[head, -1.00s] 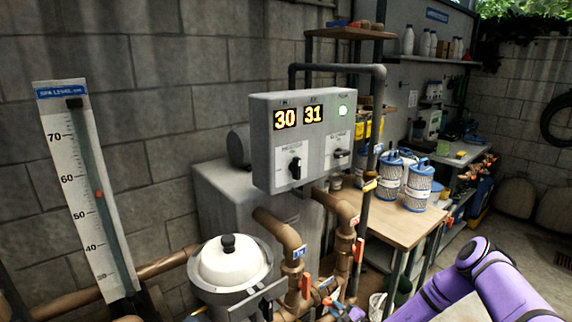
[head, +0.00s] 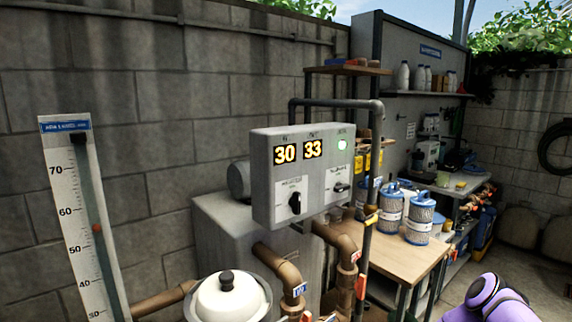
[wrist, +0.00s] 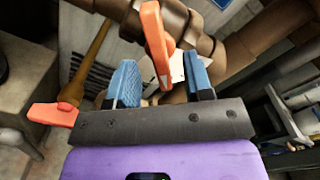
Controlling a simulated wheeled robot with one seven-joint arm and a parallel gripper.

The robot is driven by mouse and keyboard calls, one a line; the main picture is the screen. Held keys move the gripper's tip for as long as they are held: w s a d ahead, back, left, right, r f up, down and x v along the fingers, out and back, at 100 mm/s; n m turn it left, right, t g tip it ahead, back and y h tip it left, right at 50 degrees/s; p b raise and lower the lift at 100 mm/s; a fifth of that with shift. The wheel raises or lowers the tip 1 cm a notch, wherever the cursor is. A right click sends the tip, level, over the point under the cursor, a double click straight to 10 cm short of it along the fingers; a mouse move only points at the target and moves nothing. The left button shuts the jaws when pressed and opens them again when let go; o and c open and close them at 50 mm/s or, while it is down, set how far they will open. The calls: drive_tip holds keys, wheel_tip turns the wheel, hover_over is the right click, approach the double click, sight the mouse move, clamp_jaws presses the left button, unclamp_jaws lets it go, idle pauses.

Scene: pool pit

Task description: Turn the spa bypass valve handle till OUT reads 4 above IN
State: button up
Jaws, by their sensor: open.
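The grey control box (head: 262,190) in the head view shows two lit readings. The left one reads 30 (head: 285,154) and the right one reads 33 (head: 313,149); the small labels above them are hard to read. In the wrist view my gripper (wrist: 160,64) is open, with its blue fingertips apart. An orange valve handle (wrist: 156,40) stands upright on a brown pipe, its lower end between the fingertips. I cannot tell whether either finger touches it. My gripper is out of the head view, where only part of my purple arm shows.
Brown pipes (head: 283,268) run below the box. A white-lidded pot (head: 228,300) and a level gauge (head: 82,215) stand at left, a wooden table (head: 395,258) at right.

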drive_tip(key=v, duration=0.6)
wheel_tip(320, 180, up, 21)
drive_tip(key=w+a+n+g+y, duration=0.2)
drive_tip(key=n+g+y, duration=0.4)
drive_tip(key=n+g, duration=0.25)
drive_tip(key=s+a+r+n+g+h, duration=0.1)
drive_tip(key=s+r+n+g+h, duration=0.2)
drive_tip(key=r, duration=0.6)
drive_tip(key=s+r+n+g+h, duration=0.1)
drive_tip(key=s+r+n+g, duration=0.35)
drive_tip(key=r, duration=0.45)
drive_tip(key=s+d+r+n+h, duration=0.1)
drive_tip(key=s+r+n+h, duration=0.45)
drive_tip(key=s+r, duration=0.85)
drive_tip(key=s+d+r+t+h, duration=0.3)
drive_tip(key=s+r, duration=0.2)
drive_tip(key=s, duration=0.3)
drive_tip(key=s+d+r+m+t+h, duration=0.1)
drive_tip(key=s+d+r+t+h, duration=0.2)
drive_tip(key=s, duration=0.4)
wheel_tip(320, 180, up, 3)
drive_tip(key=shift+s+d+f+t+h, duration=0.2)
drive_tip(key=shift+s+d+t+h, duration=0.2)
drive_tip(key=shift+d+h, duration=0.2)
drive_tip(key=shift+w+m, duration=0.1)
drive_tip(key=shift+m, duration=0.15)
